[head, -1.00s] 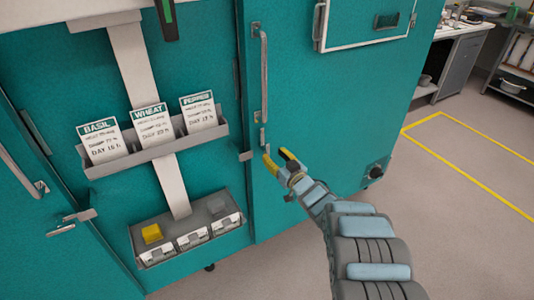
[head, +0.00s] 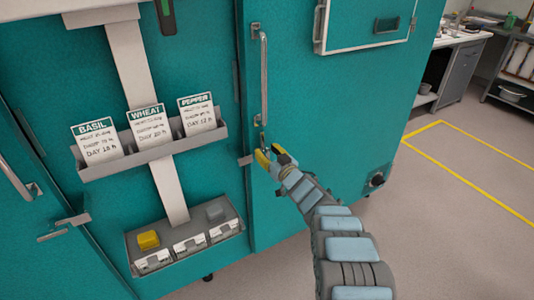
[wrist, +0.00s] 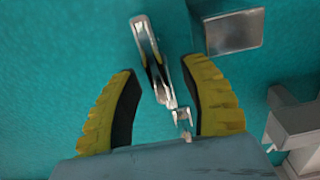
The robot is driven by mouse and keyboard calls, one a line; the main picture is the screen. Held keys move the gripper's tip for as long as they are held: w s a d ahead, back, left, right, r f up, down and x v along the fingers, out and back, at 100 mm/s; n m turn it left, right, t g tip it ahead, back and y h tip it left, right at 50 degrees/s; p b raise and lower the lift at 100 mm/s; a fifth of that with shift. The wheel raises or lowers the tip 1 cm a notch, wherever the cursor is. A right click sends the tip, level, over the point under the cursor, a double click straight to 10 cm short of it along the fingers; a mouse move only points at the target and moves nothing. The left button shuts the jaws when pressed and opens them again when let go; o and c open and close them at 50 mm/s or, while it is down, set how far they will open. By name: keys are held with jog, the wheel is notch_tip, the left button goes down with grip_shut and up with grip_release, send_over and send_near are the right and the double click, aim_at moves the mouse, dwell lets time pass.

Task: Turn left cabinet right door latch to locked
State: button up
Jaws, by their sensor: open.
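The teal cabinet door (head: 310,110) has a long vertical metal handle (head: 264,80). Just below the handle is a small metal latch (head: 263,141), partly hidden by my gripper in the head view. My gripper (head: 269,157) has yellow fingers with dark pads and is close to the door face at the latch. In the wrist view my gripper (wrist: 163,105) is open. The shiny latch lever (wrist: 147,50) shows between the fingers, tilted, with its lower end near the right finger. I cannot tell whether a finger touches it.
A metal plate (wrist: 233,32) sits just beside the right fingertip. A rack of cards (head: 155,152) and a button box (head: 185,245) are left of the door. Another door's latch (head: 66,227) is at lower left. Floor at right (head: 450,200) is clear.

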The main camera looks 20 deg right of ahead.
grip_shut()
